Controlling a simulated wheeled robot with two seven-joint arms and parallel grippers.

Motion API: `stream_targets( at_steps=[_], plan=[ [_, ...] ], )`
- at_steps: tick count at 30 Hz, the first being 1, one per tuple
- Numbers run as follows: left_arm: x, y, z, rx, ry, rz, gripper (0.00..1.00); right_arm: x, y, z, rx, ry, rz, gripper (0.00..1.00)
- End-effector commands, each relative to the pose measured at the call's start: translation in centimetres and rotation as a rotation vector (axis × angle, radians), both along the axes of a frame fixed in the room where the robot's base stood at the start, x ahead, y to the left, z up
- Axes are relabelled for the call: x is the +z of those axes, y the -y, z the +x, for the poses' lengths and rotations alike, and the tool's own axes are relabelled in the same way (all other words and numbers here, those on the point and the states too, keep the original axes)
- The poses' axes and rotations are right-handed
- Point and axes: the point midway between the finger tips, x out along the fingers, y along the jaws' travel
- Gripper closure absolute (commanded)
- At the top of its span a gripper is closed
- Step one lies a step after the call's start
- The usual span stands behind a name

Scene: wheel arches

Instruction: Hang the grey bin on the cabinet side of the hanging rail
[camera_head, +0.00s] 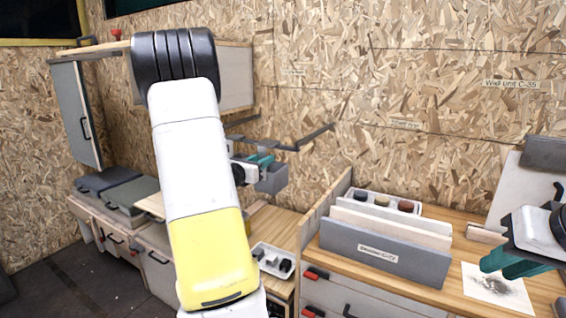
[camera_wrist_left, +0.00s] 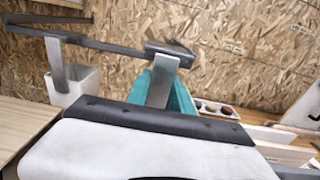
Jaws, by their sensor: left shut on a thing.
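My left gripper (camera_head: 262,161) has teal fingers and is shut on the grey bin (camera_head: 273,179), which hangs just below them in front of the wall. In the left wrist view, a teal finger (camera_wrist_left: 181,97) shows beside a grey metal strip (camera_wrist_left: 160,83) at the end of the dark hanging rail (camera_wrist_left: 105,43). Whether this strip rests on the rail I cannot tell. The rail also shows in the head view (camera_head: 283,148), partly behind my arm. A pale bin (camera_wrist_left: 73,88) with its own strip is at the rail's left. My right gripper (camera_head: 515,268) is at the far right, its opening unclear.
A wall cabinet (camera_head: 236,78) with an open door (camera_head: 78,115) is behind my left arm. A grey upright divider (camera_head: 385,253) and a tray of small items (camera_head: 380,201) stand on the right bench. Another small tray (camera_head: 272,260) lies below the bin.

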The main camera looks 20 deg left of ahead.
Motion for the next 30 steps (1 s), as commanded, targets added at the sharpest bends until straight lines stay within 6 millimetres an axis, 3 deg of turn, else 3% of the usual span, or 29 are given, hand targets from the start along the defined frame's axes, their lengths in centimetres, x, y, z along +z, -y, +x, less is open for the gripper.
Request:
stream_targets(
  at_steps=[30],
  plan=[
    [-0.5, 0.7, 7.6, -0.001, 0.0, -0.001, 1.0, 0.0, 0.0, 0.0, 0.0, 0.0, 0.0, 0.78]
  ],
)
